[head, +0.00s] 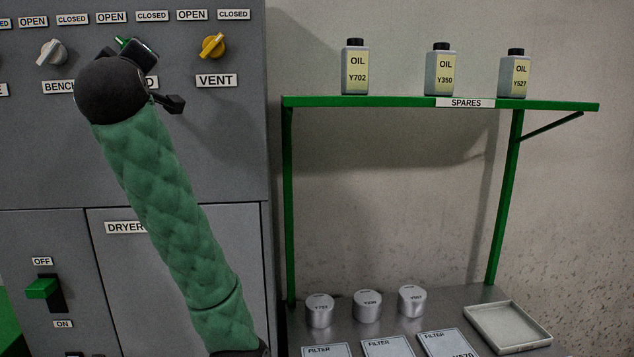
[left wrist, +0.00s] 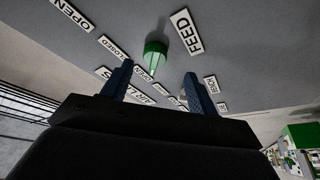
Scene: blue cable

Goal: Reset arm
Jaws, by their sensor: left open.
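My left arm, in a green quilted sleeve, reaches up to the grey panel (head: 180,180) in the head view. Its gripper (head: 157,78) is at the panel's upper part, in front of a green knob (head: 122,42) and partly hiding it. In the left wrist view the gripper (left wrist: 158,84) is open, with its two dark blue fingers apart and nothing held between them. The green knob (left wrist: 155,47) shows beyond the fingertips, roughly between them, beside the FEED label (left wrist: 186,31). I see a gap between the knob and each finger. My right gripper is in neither view.
A grey knob (head: 53,53) and a yellow knob (head: 213,45) flank the gripper. A green lever (head: 42,289) is lower left. Right of the panel, a green shelf (head: 390,102) holds three oil bottles above a bench with cans, filters and a tray (head: 548,336).

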